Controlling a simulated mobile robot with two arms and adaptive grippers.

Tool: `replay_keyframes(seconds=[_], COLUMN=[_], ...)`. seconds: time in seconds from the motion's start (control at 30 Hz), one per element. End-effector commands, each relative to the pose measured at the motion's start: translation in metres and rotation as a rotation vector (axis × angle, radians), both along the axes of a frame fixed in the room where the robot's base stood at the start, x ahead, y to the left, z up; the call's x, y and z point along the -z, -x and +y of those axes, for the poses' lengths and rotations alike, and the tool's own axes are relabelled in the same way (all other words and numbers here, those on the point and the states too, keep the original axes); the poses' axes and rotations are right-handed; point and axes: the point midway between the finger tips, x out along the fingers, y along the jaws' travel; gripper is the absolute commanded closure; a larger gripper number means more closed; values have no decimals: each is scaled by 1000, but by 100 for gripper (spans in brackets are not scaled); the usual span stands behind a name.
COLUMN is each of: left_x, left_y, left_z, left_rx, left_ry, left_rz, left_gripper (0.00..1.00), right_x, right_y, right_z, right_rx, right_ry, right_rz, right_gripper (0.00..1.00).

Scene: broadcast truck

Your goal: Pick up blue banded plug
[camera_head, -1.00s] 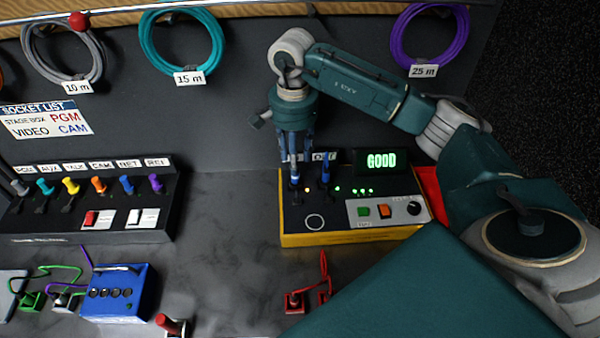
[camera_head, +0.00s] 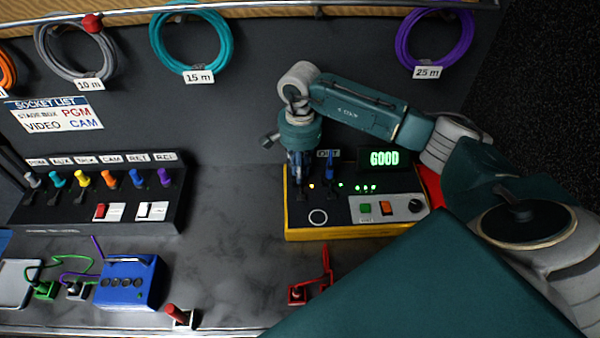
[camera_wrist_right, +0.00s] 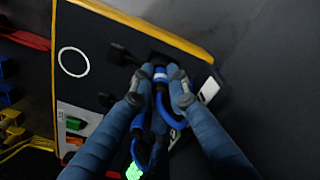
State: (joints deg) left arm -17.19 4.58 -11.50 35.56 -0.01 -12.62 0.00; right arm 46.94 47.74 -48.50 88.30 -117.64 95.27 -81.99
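The blue banded plug (camera_wrist_right: 160,75) is blue with a pale band. It stands on the yellow-edged tester box (camera_head: 360,233), at the box's left end, with a blue cable looping from it. My right gripper (camera_wrist_right: 158,82) points down with one fingertip on each side of the plug. Whether the fingertips press on it or leave a small gap cannot be told. In the head view my right gripper (camera_head: 300,178) mostly hides this plug. Another blue plug (camera_head: 331,174) stands beside it under the OUT label. My left gripper is out of view.
The box's lit GOOD display (camera_head: 384,158) is right of the gripper. A panel of coloured plugs (camera_head: 95,215) stands at left. Coiled cables (camera_head: 190,35) hang behind. Bare bench separates panel and tester.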

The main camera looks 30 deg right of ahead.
Motion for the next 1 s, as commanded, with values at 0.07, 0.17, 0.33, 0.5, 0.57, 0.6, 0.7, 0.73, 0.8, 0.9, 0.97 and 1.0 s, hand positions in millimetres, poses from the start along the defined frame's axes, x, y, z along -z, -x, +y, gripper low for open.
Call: replay_keyframes(seconds=[0.07, 0.17, 0.33, 0.5, 0.57, 0.6, 0.7, 0.73, 0.8, 0.9, 0.97, 1.0], left_x=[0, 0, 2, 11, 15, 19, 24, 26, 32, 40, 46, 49], left_y=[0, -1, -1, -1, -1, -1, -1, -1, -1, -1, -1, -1], left_z=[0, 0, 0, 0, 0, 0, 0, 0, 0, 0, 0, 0], left_rx=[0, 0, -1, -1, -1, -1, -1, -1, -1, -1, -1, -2], left_ry=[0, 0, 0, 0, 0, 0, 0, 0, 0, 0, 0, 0], left_rz=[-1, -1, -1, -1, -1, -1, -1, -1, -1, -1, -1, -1], left_gripper=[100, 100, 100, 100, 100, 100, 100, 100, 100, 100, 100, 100], right_x=[0, -1, -3, -17, -24, -30, -33, -32, -32, -31, -31, -31], right_y=[0, 0, -1, -1, -2, -2, 12, 18, 33, 58, 74, 84], right_z=[0, 0, -1, -1, -1, -1, 7, 10, 19, 34, 45, 51], right_rx=[1, 1, 1, 1, 2, 1, -4, -4, -6, -7, -7, -8], right_ry=[1, 1, 2, 2, 2, 1, 2, 2, 3, 2, 2, 2], right_rz=[0, 0, -2, -5, -7, -6, -1, 0, -1, -2, -1, -2], right_gripper=[100, 100, 100, 100, 100, 100, 100, 100, 100, 100, 100, 100])
